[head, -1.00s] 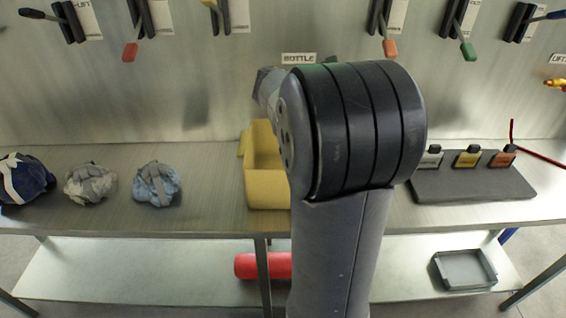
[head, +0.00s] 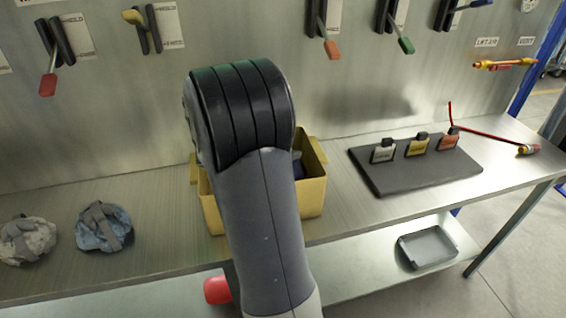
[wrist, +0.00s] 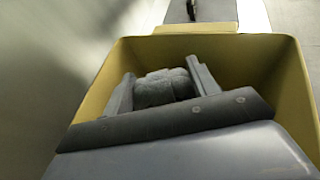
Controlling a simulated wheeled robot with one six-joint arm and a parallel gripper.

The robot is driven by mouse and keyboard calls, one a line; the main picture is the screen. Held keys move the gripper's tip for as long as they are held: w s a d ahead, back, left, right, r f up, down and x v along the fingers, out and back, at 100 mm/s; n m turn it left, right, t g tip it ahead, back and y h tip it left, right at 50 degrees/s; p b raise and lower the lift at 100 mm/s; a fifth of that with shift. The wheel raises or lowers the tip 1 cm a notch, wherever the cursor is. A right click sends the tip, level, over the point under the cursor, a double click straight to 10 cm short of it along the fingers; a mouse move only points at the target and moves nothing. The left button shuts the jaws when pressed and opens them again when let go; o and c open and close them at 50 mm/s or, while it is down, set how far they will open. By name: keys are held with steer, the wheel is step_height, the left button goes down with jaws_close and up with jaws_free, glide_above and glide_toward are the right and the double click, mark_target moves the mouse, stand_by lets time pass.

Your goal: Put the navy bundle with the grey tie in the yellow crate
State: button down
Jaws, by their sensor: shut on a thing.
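The yellow crate (head: 313,198) stands on the bench, partly hidden behind my arm. In the wrist view its walls (wrist: 285,75) surround my gripper (wrist: 160,70). My gripper is shut on a bundle (wrist: 163,92), which looks grey from above. In the head view a dark navy patch (head: 298,168) shows inside the crate beside my arm, which fits the navy bundle with the grey tie. The held bundle is between the crate's walls; I cannot tell whether it touches the floor. My gripper is hidden in the head view.
A pale bundle with a grey tie (head: 26,240) and a light blue bundle with a grey tie (head: 103,227) lie on the bench at left. A dark board with small tagged blocks (head: 415,165) lies right of the crate. A grey tray (head: 428,247) sits on the lower shelf.

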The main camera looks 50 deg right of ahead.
steer(key=shift+f, duration=2.45)
steer(key=shift+f, duration=0.15)
steer(key=shift+c, duration=2.3)
jaws_free()
steer(key=shift+a+r, duration=0.2)
steer(key=v, duration=1.1)
steer(key=shift+a+b, duration=0.25)
steer(key=shift+b, duration=0.15)
